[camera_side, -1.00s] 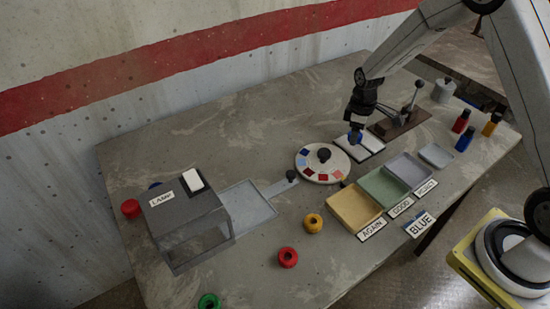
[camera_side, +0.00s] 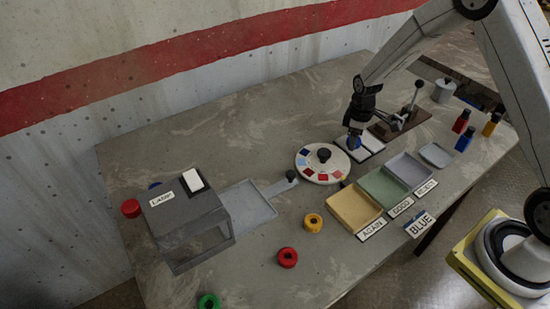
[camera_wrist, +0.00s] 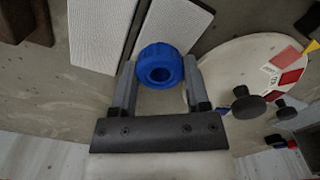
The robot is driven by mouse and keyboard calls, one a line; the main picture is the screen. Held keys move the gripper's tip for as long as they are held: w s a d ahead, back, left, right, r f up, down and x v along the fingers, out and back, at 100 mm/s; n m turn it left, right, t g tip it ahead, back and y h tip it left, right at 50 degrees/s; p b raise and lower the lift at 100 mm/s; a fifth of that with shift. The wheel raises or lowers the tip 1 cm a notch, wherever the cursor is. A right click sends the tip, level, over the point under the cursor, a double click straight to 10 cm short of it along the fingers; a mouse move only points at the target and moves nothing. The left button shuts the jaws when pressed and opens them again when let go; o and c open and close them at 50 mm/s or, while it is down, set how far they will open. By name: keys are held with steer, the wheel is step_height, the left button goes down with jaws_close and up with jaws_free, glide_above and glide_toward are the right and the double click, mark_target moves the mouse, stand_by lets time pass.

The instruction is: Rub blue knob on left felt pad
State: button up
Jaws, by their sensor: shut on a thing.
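My gripper (camera_wrist: 158,82) is shut on the blue knob (camera_wrist: 161,68), a ring-shaped piece with a ridged rim and a hole. In the side view the blue knob (camera_side: 354,143) shows below my gripper (camera_side: 357,128), at the left end of the pale felt pads (camera_side: 370,144). In the wrist view two white textured pads lie side by side, a left one (camera_wrist: 100,32) and a right one (camera_wrist: 172,28), with a dark strip between them. The knob overlaps the near end of the right one in that view. I cannot tell whether it touches a pad.
A round dial with coloured patches (camera_side: 322,163) stands close by the knob. A brown base with a lever (camera_side: 402,122) is behind the pads. Yellow (camera_side: 352,208), green (camera_side: 384,187) and grey (camera_side: 409,168) trays lie in front. Red and yellow rings lie farther left.

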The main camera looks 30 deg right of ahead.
steer(key=shift+f, duration=0.2)
stand_by(0.5)
steer(key=o, duration=1.2)
steer(key=shift+r, duration=0.25)
steer(key=c, duration=1.4)
steer(key=shift+o, duration=0.2)
steer(key=shift+r, duration=0.1)
steer(key=shift+r, duration=1.4)
